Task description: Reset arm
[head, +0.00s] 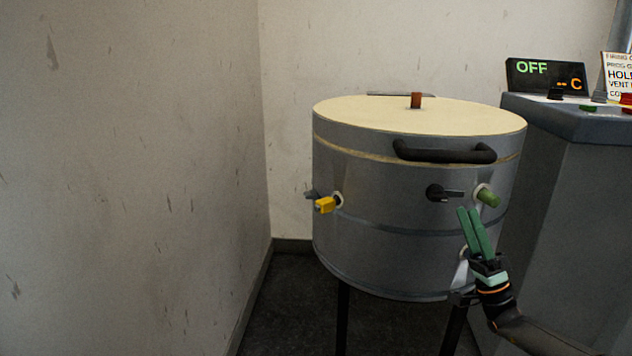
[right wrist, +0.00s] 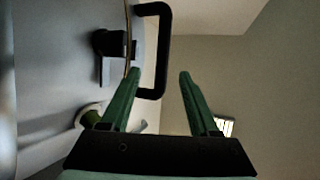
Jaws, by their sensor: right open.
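My right gripper (head: 474,232) is raised in front of the right side of a round grey kiln (head: 390,250). Its green fingers point upward and stand apart with nothing between them. In the right wrist view the open fingers (right wrist: 158,85) show beside the kiln wall. The black lid handle (right wrist: 160,50) is beyond them, and a black latch (right wrist: 108,45) and a green plug (right wrist: 92,116) are on the left. In the head view the black latch (head: 445,193) and green plug (head: 487,196) sit just above the gripper. My left gripper is not in view.
The kiln has a pale lid (head: 380,115) with a red-brown plug (head: 416,100) on top and a yellow plug (head: 325,205) on its left side. A grey cabinet (head: 570,200) with an "OFF" display (head: 545,75) stands at right. A wall is at left.

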